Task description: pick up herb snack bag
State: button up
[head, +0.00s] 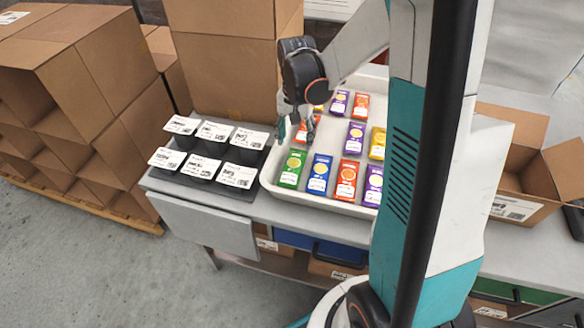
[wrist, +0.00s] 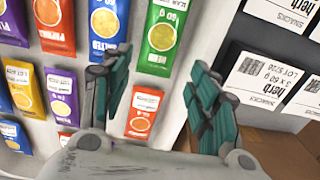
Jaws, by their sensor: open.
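The green snack bag (head: 292,168), likely the herb one, lies in the front left corner of the white tray (head: 334,208). Its name is too small to read. It also shows at the top of the wrist view (wrist: 164,32), beyond my fingertips. My gripper (head: 297,128) is open and empty above the tray's left side. In the wrist view my gripper's two fingers (wrist: 160,62) stand apart, with an orange bag (wrist: 143,112) visible between them, below. The green bag is not between the fingers.
Blue (head: 319,174), red (head: 346,180) and purple (head: 373,186) bags lie in the same front row. Several labelled black bins (head: 237,176) stand left of the tray; one label in the wrist view reads herb (wrist: 247,66). Cardboard boxes (head: 235,60) rise behind.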

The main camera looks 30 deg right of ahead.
aim_at(295, 158)
jog(key=f+b, duration=0.1)
jog(key=f, duration=0.3)
jog(key=f+b, duration=0.2)
jog(key=f, duration=0.3)
jog(key=shift+s+a, duration=0.1)
jog(key=shift+s, duration=0.1)
jog(key=c, duration=0.7)
